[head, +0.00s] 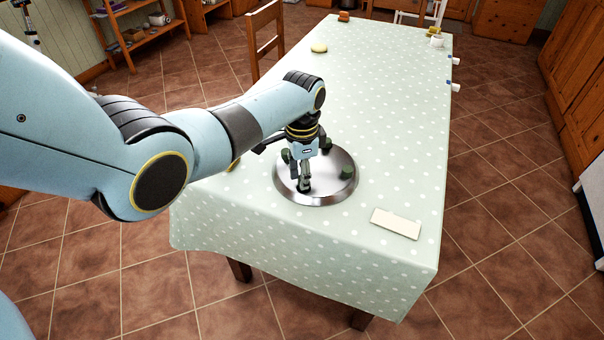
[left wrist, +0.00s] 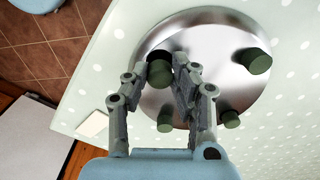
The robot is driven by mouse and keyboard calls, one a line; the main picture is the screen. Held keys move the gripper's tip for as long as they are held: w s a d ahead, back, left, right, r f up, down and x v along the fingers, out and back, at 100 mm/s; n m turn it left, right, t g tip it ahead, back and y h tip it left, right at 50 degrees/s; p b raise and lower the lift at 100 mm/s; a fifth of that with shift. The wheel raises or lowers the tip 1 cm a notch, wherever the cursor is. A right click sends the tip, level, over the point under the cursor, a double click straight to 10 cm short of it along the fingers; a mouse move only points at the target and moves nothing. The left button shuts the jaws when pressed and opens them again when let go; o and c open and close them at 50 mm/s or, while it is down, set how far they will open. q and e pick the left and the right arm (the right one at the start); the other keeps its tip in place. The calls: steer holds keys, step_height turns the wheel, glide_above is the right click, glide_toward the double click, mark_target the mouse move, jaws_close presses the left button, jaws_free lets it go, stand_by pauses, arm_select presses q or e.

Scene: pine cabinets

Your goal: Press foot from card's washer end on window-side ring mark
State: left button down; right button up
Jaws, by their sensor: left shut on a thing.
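A round shiny metal disc (head: 322,194) lies on the spotted tablecloth, and it also fills the upper middle of the left wrist view (left wrist: 205,50). Several short green feet stand on it, one at the right (head: 348,172) in the head view. My left gripper (head: 305,187) points down over the disc's near part. In the left wrist view its fingers (left wrist: 170,72) are shut on a green foot (left wrist: 159,76), at or just above the disc. A ring mark under this foot is hidden. The pale card (head: 397,223) lies bare near the table's front right corner. My right gripper is out of view.
A yellow rounded thing (head: 319,47), a white mug (head: 437,41) and small brown and yellow things stand toward the table's far end. White clips (head: 455,87) sit on the right edge. A wooden chair (head: 265,35) stands left. The middle of the table is clear.

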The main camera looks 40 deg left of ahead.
arm_select(q)
steer(key=shift+f+b, duration=0.6)
steer(key=shift+f, duration=0.3)
steer(key=c, duration=1)
jaws_free()
steer(key=shift+r, duration=0.1)
step_height(320, 180, up, 16)
steer(key=p, duration=0.5)
